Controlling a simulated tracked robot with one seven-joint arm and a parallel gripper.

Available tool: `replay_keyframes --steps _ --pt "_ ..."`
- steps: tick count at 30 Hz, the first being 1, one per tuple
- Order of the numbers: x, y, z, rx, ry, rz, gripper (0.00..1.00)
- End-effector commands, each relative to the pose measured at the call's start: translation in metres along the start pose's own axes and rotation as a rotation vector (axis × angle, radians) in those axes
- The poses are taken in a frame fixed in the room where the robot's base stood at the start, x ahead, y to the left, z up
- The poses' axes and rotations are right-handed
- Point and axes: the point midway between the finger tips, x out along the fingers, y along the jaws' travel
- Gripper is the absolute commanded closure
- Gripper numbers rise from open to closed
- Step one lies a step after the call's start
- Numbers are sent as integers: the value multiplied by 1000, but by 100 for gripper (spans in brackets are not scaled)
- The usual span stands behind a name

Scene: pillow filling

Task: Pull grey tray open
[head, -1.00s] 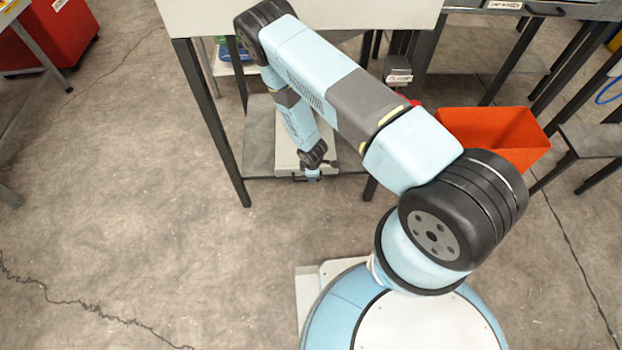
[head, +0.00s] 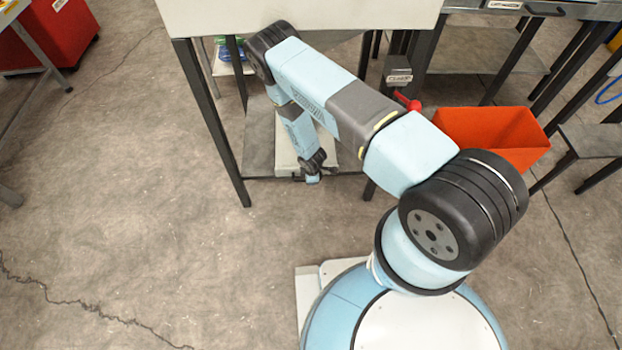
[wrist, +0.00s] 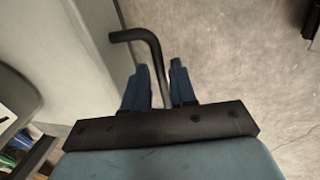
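The grey tray (head: 287,158), a pale flat box, sits on the low shelf under the table, partly behind my arm in the head view. A pale grey surface, probably its front, shows in the wrist view (wrist: 82,70). A black bent bar handle (wrist: 148,42) stands out from it. My gripper (wrist: 160,75) has its two blue fingers on either side of the bar, apart, with narrow gaps showing. I cannot tell whether either finger touches the bar. In the head view my gripper (head: 313,180) is at the tray's front end.
A pale tabletop (head: 330,14) lies above the shelf, with a dark table leg (head: 212,125) left of my arm. An orange-red bin (head: 495,132) stands right of my arm. The concrete floor at front left is clear.

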Motion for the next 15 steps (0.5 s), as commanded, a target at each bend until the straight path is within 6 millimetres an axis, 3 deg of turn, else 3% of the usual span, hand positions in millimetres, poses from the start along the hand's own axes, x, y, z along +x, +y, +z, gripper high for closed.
replay_keyframes --steps 8,15 --pt "0 0 0 0 0 0 100" --pt "0 0 0 -1 0 0 100"
